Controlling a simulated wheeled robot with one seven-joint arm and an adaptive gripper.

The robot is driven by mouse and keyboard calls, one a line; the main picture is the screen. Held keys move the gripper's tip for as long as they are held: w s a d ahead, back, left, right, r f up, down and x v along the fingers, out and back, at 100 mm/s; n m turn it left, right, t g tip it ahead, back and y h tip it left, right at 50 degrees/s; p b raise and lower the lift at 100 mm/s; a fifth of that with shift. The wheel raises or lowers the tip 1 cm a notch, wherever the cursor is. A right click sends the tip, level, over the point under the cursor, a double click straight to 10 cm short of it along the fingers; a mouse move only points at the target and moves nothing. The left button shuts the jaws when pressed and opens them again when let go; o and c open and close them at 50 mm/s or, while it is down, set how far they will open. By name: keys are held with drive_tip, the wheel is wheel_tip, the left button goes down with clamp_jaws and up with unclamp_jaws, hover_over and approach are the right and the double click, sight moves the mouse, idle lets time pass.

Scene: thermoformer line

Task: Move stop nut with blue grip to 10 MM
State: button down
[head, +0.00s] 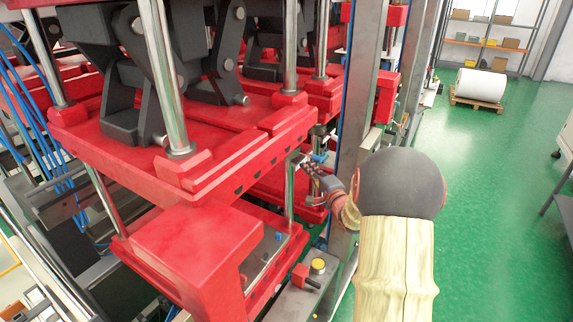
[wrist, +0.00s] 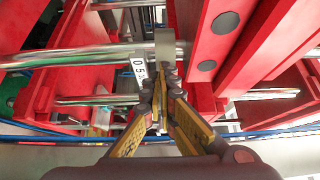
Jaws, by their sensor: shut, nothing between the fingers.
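My gripper (head: 311,167) reaches in from the right toward the red press in the head view. A small blue piece (head: 319,158), perhaps the blue grip of the stop nut, shows right beside its fingertips. In the wrist view my gripper (wrist: 162,72) has its fingertips together, with nothing seen held. A white scale strip (wrist: 138,70) with black figures 0 and 5 lies just left of the fingertips. A grey block (wrist: 165,46), perhaps the stop nut, sits on a shiny rod (wrist: 100,57) just beyond them. No blue grip is clear there, and the 10 mark cannot be made out.
Red press plates (head: 225,150) and an upright steel post (head: 355,90) stand close around my gripper. A red block with dark round holes (wrist: 228,45) is close on the right in the wrist view. Open green floor (head: 480,180) lies to the right.

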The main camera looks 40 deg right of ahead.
drive_tip(key=s+a, duration=0.4)
drive_tip(key=a, duration=0.1)
drive_tip(key=shift+s+a, duration=0.2)
drive_tip(key=shift+s, duration=0.15)
idle(0.3)
drive_tip(key=shift+f, duration=0.1)
idle(0.8)
